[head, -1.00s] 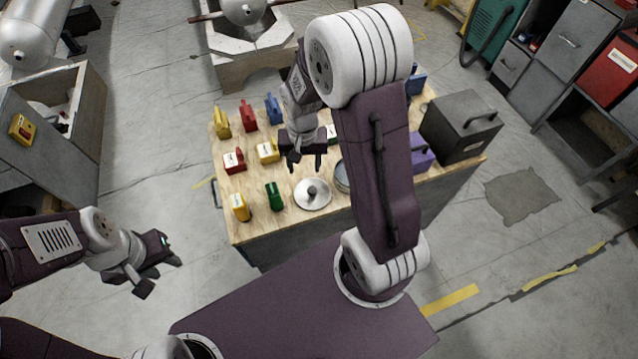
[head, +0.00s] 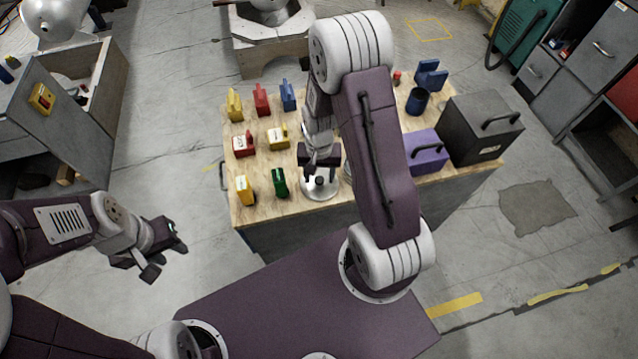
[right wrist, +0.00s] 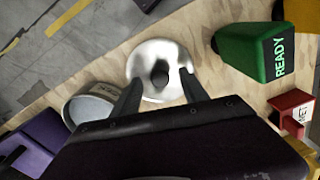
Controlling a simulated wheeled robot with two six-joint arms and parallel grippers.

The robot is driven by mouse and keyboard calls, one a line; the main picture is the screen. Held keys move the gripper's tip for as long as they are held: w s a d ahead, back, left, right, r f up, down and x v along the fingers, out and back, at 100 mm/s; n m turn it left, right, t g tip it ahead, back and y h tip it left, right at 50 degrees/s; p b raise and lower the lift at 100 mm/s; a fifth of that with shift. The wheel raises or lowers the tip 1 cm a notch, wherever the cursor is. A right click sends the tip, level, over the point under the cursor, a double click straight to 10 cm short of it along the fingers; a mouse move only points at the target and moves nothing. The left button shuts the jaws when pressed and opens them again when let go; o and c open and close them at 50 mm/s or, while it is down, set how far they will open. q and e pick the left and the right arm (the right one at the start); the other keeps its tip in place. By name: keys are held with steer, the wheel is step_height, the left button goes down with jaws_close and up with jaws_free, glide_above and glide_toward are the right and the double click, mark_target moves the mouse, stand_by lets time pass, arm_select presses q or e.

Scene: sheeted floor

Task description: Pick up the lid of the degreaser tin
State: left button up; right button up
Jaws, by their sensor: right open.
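The lid (head: 318,192) is a round silver disc with a dark knob, lying on the wooden tabletop near its front edge. In the right wrist view the lid (right wrist: 148,52) is ahead, its knob between my fingertips. My right gripper (head: 319,180) is open just above the lid; its fingers straddle the knob without visible contact. A round grey tin (right wrist: 90,108) sits beside the lid in the right wrist view; my arm mostly hides it in the head view. My left gripper (head: 166,256) is open and empty, off the table to the left.
On the table (head: 240,214), a green block (head: 279,183) stands left of the lid, with yellow, red and blue blocks around it. A purple box (head: 428,155) and a dark grey case (head: 482,130) stand right. Floor is clear in front on the left.

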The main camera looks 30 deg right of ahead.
steer(key=shift+f, duration=0.8)
jaws_close()
steer(key=shift+r, duration=0.15)
